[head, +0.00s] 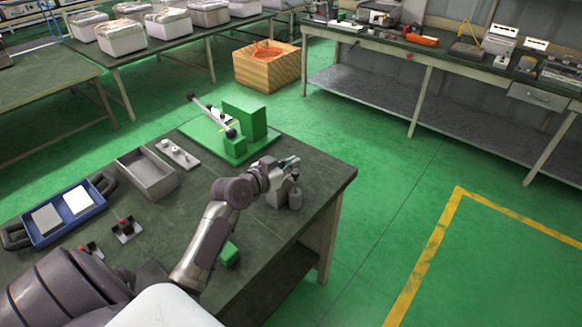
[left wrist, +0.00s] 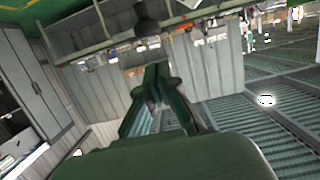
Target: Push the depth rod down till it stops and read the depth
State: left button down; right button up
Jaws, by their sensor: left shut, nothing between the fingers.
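My left gripper (head: 291,161) is over the right end of the dark workbench (head: 320,178), above a small grey block (head: 276,198) with a grey cylinder (head: 295,200) at its side. A thin upright piece shows above the cylinder, close to the fingers; I cannot tell if it is the depth rod or if they touch. In the left wrist view the fingers (left wrist: 162,100) are shut and empty, and a dark round knob (left wrist: 147,17) shows beyond them. No depth reading is legible. My right gripper is not in view.
A green fixture (head: 245,118) with a lever stands at the bench's back edge. Open floor lies to the right.

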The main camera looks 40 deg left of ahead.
aim_at(294, 180)
pick_arm(q)
notch_tip(294, 180, down, 2)
jog(key=shift+s+f, duration=0.1)
jog(key=shift+f, duration=0.1)
notch_tip(294, 180, down, 4)
jog(key=b, duration=0.3)
jog(key=shift+b, duration=0.3)
jog(key=shift+s, duration=0.1)
jog(key=shift+d, duration=0.1)
